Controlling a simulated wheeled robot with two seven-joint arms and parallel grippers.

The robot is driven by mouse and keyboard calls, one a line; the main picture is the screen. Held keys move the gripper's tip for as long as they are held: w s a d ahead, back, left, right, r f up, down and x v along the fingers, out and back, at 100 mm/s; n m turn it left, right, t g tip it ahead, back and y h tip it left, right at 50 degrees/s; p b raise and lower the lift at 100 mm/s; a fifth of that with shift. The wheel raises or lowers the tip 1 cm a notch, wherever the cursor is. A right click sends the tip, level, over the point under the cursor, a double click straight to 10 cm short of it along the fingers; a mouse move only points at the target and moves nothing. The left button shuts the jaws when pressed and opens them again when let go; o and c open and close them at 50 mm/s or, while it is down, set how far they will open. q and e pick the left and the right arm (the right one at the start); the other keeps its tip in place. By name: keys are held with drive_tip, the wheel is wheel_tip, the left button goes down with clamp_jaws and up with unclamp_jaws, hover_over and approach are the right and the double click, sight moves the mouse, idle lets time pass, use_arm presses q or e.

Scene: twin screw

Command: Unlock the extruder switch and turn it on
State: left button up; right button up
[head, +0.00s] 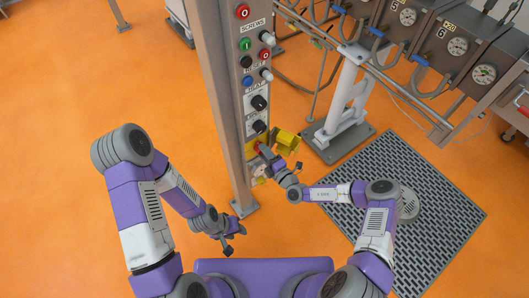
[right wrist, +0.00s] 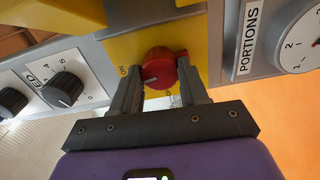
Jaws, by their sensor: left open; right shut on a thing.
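The red extruder switch (right wrist: 158,68) is a round knob on a yellow plate (right wrist: 122,47) in the right wrist view. My right gripper (right wrist: 160,88) has one finger on each side of the knob and is shut on it. In the head view my right gripper (head: 266,158) is at the lower end of the control panel (head: 247,70), where it mostly hides the switch. A yellow flap or cover (head: 287,142) stands out beside it. My left gripper (head: 234,243) is open and empty, low and apart from the panel. I cannot make out a lock.
The panel post (head: 222,100) stands between my arms. Other buttons and knobs sit above the switch, including a black dial (right wrist: 63,88). A white stand (head: 345,90) and pressure gauges (head: 457,46) are at the right, above a floor grate (head: 440,200). Orange floor is clear at the left.

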drive_tip(key=shift+m, duration=0.7)
drive_tip(key=o, duration=1.1)
drive_tip(key=shift+c, duration=0.2)
drive_tip(key=p+v, duration=0.1)
drive_tip(key=v, duration=0.6)
drive_tip(key=shift+s, duration=0.3)
drive_tip(key=shift+d, duration=0.1)
